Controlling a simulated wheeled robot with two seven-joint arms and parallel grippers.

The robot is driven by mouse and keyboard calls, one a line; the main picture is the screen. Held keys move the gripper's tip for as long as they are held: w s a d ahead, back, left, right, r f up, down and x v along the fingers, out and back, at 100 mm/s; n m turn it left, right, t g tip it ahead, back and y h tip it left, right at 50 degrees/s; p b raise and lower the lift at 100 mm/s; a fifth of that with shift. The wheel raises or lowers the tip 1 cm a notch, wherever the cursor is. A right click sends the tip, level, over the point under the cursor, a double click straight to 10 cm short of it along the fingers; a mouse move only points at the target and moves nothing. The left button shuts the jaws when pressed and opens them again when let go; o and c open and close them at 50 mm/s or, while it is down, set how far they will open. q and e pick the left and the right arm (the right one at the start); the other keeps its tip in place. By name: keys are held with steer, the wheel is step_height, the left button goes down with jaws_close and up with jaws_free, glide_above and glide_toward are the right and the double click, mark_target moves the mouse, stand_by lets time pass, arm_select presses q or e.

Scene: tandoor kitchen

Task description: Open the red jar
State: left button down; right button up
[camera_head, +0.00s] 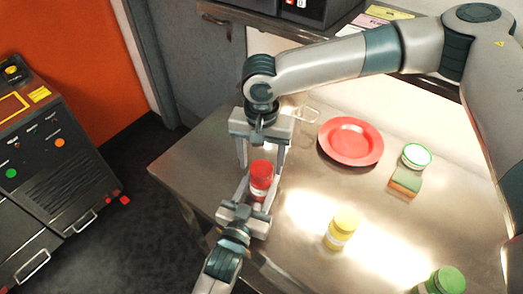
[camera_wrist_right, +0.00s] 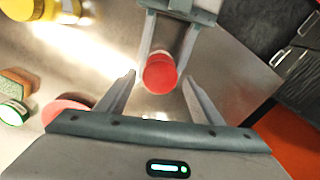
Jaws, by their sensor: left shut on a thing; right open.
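My left gripper (camera_head: 254,190) comes in from the lower left and is shut on the jar. My right gripper (camera_head: 264,162) comes from above, open, with its fingers either side of the space over the lid. In the right wrist view the round red lid (camera_wrist_right: 159,73) lies ahead of and between the open fingertips of my right gripper (camera_wrist_right: 160,82). The lid is on the jar.
A red plate (camera_head: 350,141), a white container with a green rim (camera_head: 416,156), a sponge (camera_head: 405,181), a yellow jar (camera_head: 341,229) and a green-lidded jar (camera_head: 446,281) are on the steel table (camera_head: 300,255). Dark machines stand at the left and back.

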steer(key=shift+f, duration=0.6)
steer(key=c, duration=1.1)
steer(key=o, duration=1.2)
steer(key=shift+r, duration=2.3)
